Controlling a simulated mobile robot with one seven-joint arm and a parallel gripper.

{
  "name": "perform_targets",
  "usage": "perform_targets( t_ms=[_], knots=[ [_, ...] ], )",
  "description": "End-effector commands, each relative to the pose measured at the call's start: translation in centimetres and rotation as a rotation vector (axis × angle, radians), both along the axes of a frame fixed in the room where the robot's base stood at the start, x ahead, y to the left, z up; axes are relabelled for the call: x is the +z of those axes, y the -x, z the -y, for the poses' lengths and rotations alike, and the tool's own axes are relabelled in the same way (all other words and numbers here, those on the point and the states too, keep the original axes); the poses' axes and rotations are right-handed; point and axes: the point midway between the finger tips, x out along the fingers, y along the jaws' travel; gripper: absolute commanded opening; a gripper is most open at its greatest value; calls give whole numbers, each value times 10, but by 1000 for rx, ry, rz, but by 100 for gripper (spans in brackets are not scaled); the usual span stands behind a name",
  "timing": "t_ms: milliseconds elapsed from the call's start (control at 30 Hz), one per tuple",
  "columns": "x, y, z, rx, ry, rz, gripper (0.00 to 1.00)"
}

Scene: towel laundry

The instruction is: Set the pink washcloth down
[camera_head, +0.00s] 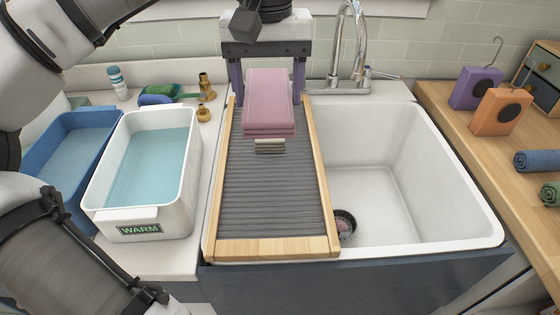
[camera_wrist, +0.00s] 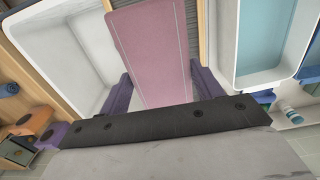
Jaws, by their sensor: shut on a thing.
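The pink washcloth (camera_head: 268,108) is a folded stack over the upper part of the ribbed washboard (camera_head: 225,190). My gripper (camera_head: 267,96) is at the far end of the board, its purple fingers on either side of the cloth. In the wrist view, the cloth (camera_wrist: 152,45) runs between the two fingers of my gripper (camera_wrist: 160,76). The gripper is shut on the cloth. I cannot tell whether the cloth touches the board.
The white sink basin (camera_head: 450,190) is to the right, its tap (camera_head: 352,45) behind. A white tub of water marked WARM (camera_head: 138,214) and a blue tub (camera_head: 62,180) stand left. The lower board is clear. Orange (camera_head: 499,110) and purple (camera_head: 475,88) tagged items stand on the wooden counter.

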Motion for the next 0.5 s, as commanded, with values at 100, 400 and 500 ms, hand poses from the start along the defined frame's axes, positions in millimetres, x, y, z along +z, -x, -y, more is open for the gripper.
perform_targets(
  t_ms=[100,400,500],
  knots=[
    [-30,1,-1,0,-2,-4,40],
    [-109,1,0,-1,-1,-4,40],
    [-129,1,0,-1,0,-3,40]
  ],
)
